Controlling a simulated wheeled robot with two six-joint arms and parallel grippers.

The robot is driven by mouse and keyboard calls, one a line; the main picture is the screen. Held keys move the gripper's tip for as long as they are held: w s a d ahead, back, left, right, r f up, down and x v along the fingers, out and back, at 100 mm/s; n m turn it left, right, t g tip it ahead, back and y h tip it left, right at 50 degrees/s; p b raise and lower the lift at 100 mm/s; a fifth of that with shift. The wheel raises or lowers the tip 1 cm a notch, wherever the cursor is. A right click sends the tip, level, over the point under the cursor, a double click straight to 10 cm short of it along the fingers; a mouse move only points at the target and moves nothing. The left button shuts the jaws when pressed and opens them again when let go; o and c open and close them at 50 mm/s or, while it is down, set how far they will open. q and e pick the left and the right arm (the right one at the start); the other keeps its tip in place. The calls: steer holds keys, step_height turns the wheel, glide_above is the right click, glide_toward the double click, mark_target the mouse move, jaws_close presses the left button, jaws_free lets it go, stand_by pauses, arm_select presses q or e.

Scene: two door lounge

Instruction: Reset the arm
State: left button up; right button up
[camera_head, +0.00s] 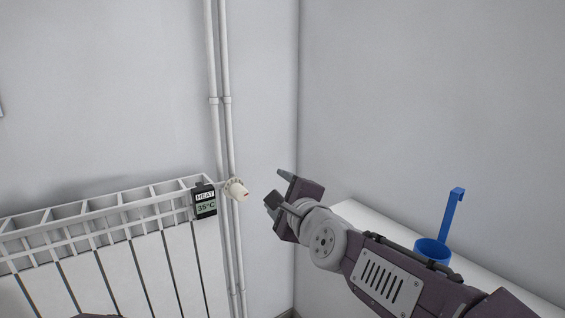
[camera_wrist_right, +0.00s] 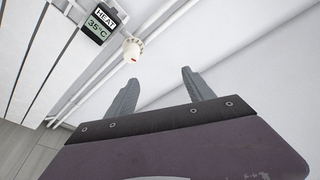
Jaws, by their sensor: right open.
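My right gripper (camera_head: 274,188) is open and empty in front of the room's corner. My right arm reaches in from the lower right in the head view. In the right wrist view its two grey fingers (camera_wrist_right: 160,83) stand apart with nothing between them. A cream radiator valve knob (camera_head: 237,190) with a red mark is to the left of the gripper, apart from it. The knob also shows beyond the fingers in the right wrist view (camera_wrist_right: 132,50). My left gripper is not in view.
A white radiator (camera_head: 130,262) with a display (camera_head: 204,201) reading HEAT 35°C is at left. White pipes (camera_head: 220,125) run up the wall. A white surface (camera_head: 350,212) at right holds a blue cup (camera_head: 432,249) with a tall hooked handle, close behind my arm.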

steer(key=d+r+g+h+p, duration=0.25)
steer(key=d+p, duration=0.35)
steer(key=p, duration=0.3)
steer(key=s+d+f+n+g+h+p, duration=0.25)
steer(key=s+d+n+g+p, duration=0.2)
steer(key=d+p, duration=0.5)
arm_select(q)
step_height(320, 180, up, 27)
steer(key=p, duration=0.5)
arm_select(e)
steer(key=s+d+f+n+g, duration=0.1)
steer(key=s+f+n+g, duration=0.1)
steer(key=s, duration=0.4)
steer(key=s+d+f+n+g, duration=0.1)
steer(key=s+f+n+g, duration=0.1)
steer(key=s+f+n, duration=0.3)
steer(key=s+d+f+n+g, duration=0.1)
steer(key=s+f+n+g, duration=0.2)
steer(key=s+n, duration=0.4)
steer(key=shift+s+f+h, duration=0.3)
steer(key=shift+s+f, duration=0.35)
steer(key=shift+s, duration=0.1)
